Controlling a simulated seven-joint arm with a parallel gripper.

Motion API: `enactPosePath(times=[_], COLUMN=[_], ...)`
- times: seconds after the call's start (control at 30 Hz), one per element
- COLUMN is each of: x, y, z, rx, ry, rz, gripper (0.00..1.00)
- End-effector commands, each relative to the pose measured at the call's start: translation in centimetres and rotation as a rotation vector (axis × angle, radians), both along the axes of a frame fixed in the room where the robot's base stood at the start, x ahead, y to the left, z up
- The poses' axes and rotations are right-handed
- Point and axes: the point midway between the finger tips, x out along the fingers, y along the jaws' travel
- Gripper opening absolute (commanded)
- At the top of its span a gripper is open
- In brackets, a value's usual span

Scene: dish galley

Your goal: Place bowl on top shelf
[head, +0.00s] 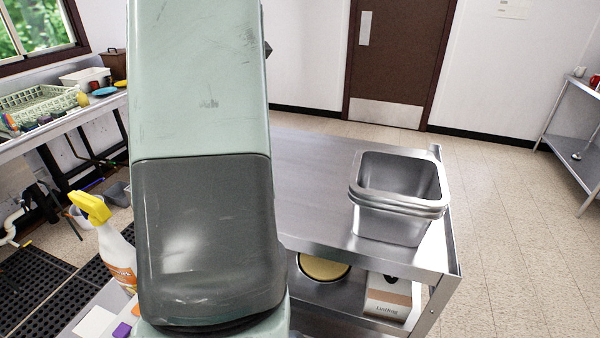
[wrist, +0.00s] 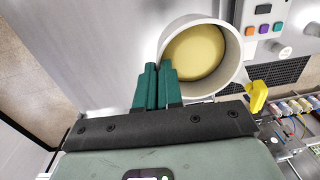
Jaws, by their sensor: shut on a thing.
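A round bowl (wrist: 237,75) with a pale grey-white outside and a yellow inside shows in the wrist view. My gripper (wrist: 160,72) has its green fingers close together at the bowl's left rim, shut on its wall. The head view does not show the gripper or this bowl; my arm covers the middle left. A steel cart (head: 310,170) stands ahead, with a top shelf and a lower shelf. A round yellow thing (head: 323,267), like the inside of a bowl, sits on the lower shelf.
Stacked steel pans (head: 393,225) stand at the right of the cart's top; bare room is left of them. A labelled box (head: 390,298) is on the lower shelf. A spray bottle (head: 117,250) stands left of my arm. A button panel (wrist: 268,22) is beside the bowl.

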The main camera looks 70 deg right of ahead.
Motion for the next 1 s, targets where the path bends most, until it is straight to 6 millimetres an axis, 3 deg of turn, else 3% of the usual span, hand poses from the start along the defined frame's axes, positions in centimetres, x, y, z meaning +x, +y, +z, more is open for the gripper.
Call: enactPosePath(times=[0.8,1.0], x=[0.0,0.0], y=[0.0,0.0], z=[-11.3,-12.9], rx=[0.0,-0.004], ry=[0.001,-0.001], rz=[0.0,0.001], gripper=[0.0,0.0])
